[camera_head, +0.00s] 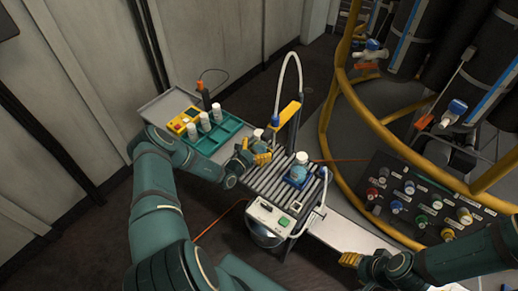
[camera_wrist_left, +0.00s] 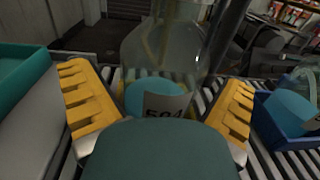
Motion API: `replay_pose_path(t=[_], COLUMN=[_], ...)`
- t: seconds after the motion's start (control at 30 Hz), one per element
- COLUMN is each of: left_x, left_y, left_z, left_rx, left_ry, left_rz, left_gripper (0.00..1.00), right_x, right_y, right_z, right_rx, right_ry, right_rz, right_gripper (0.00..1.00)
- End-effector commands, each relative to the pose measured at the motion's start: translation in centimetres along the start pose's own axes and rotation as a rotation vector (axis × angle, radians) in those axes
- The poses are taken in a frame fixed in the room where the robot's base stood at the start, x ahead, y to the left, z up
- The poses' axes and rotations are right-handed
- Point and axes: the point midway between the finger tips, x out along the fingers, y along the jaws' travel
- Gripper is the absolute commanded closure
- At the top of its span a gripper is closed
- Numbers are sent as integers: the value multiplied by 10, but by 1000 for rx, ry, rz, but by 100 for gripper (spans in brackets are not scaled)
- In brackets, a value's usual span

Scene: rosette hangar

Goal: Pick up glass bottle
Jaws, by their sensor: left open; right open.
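A clear glass bottle (camera_wrist_left: 165,50) with blue contents and a label reading "504" stands ahead of my left gripper in the left wrist view. My left gripper (camera_wrist_left: 160,108) is open, its yellow fingers apart on either side of the bottle's lower part. No firm contact shows. In the head view my left gripper (camera_head: 255,152) is at the left side of the roller conveyor (camera_head: 268,184); a white cap (camera_head: 258,133) shows just beyond it, the bottle below mostly hidden. My right gripper (camera_head: 352,259) is open and empty over the pale strip at lower right.
A second bottle (camera_head: 298,173) with blue contents and a white cap sits in a blue holder on the rollers, right of my left gripper. A teal tray (camera_head: 228,131) holds several white bottles. A filling post (camera_head: 292,115) rises behind. Yellow rails (camera_head: 328,125) stand right.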

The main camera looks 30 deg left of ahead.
Motion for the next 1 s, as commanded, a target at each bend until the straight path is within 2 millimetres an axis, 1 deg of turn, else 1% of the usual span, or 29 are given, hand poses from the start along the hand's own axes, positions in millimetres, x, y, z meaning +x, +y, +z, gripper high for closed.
replay_pose_path(t=[0.2, 0.23, 0.27, 0.3, 0.37, 0.4, 0.43, 0.5, 0.83, 0.93, 1.0], left_x=[1, 1, 1, 1, 1, 1, 1, 1, 1, 1, 1], left_y=[0, 0, 0, 0, 0, 0, 0, 0, 1, 1, 2], left_z=[0, 0, 0, 0, 0, 0, 0, 0, 2, 10, 21], left_rx=[0, 0, 0, 0, 0, 0, 0, 0, 0, -1, 0], left_ry=[0, 1, 1, 1, 1, 1, 1, 1, -1, -1, -2], left_rz=[1, 1, 1, 1, 1, 1, 1, 1, 1, 1, 1], left_gripper=[0, 4, 14, 28, 49, 63, 74, 76, 76, 76, 76], right_x=[0, 0, 0, 0, 0, 0, 0, 0, 0, -3, -6], right_y=[0, 0, 0, 0, 0, 0, 0, 0, 0, -1, -2], right_z=[0, 0, 0, 0, 0, 0, 0, 0, 0, 0, -1], right_rx=[0, 0, 0, 0, 0, 0, 0, 0, 0, 0, 1], right_ry=[0, 0, 0, 0, 0, 0, 0, 0, 0, 1, 2], right_rz=[0, 0, 0, 0, 0, 0, 0, 0, 0, 0, 0], right_gripper=[53, 53, 53, 53, 53, 53, 53, 53, 53, 53, 53])
